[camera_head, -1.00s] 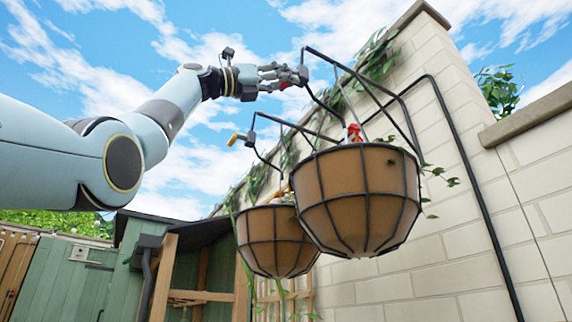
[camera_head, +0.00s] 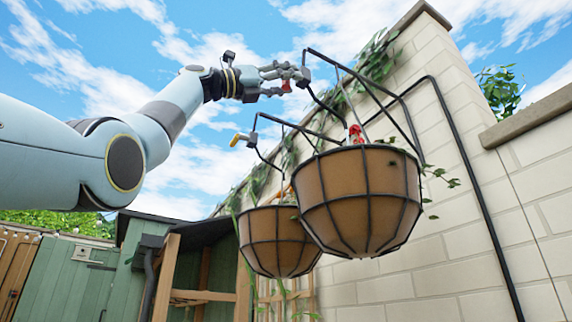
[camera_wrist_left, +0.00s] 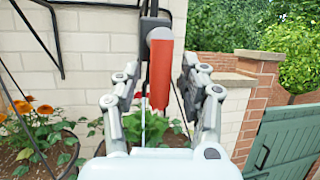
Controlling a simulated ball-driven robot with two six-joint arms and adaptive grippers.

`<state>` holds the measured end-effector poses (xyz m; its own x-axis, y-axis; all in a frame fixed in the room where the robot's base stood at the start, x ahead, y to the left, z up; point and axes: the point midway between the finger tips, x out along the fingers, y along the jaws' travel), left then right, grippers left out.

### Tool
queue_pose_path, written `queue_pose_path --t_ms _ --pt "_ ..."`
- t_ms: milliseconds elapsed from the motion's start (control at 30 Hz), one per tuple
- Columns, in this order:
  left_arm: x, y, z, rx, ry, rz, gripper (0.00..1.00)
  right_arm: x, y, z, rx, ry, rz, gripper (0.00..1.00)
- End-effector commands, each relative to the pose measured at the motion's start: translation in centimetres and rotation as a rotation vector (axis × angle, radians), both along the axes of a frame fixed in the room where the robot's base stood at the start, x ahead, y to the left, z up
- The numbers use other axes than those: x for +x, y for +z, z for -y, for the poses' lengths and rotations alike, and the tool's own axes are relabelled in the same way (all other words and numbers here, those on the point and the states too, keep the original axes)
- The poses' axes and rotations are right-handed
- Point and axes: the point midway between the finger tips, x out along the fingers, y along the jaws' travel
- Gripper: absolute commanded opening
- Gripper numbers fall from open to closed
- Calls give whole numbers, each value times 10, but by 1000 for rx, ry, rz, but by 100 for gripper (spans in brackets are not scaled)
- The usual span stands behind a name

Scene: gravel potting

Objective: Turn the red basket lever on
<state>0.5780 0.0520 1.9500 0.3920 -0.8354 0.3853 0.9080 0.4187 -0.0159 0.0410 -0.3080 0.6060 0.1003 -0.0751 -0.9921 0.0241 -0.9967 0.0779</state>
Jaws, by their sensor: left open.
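The red lever (camera_wrist_left: 160,75) hangs down from a dark block at the top of the near basket's frame. In the left wrist view it stands upright between the two fingers of my left gripper (camera_wrist_left: 162,100), which are apart, with no clear contact. In the head view my open left gripper (camera_head: 285,80) is at that frame's upper left corner, and a small red bit of the lever (camera_head: 287,86) shows between the fingers. The near hanging basket (camera_head: 360,200) is below and to the right. My right gripper is in neither view.
A second hanging basket (camera_head: 278,242) hangs behind, with a yellow lever (camera_head: 236,140) on its frame. A pale block wall (camera_head: 450,190) with black brackets runs along the right. A green shed (camera_head: 130,255) stands at lower left. Open sky surrounds my left arm.

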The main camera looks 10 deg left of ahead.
Motion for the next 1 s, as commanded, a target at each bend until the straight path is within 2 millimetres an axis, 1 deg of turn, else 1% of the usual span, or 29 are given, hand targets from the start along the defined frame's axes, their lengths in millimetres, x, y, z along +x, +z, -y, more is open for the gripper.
queue_pose_path --t_ms 167,267,500,600,700,833,1000 --pt "-1 -2 -4 0 0 0 43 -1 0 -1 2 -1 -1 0" --pt "-6 -7 -15 0 2 3 43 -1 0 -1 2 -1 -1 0" --pt "-27 -28 -60 1 4 1 43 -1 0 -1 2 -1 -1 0" --pt "-34 -36 -77 1 5 1 43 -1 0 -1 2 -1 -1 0" --pt "-41 -42 -90 0 4 1 43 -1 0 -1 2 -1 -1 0" --pt "-45 -46 -98 0 1 0 43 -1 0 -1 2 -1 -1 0" --pt "-47 -47 -101 0 1 0 43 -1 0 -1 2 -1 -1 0"
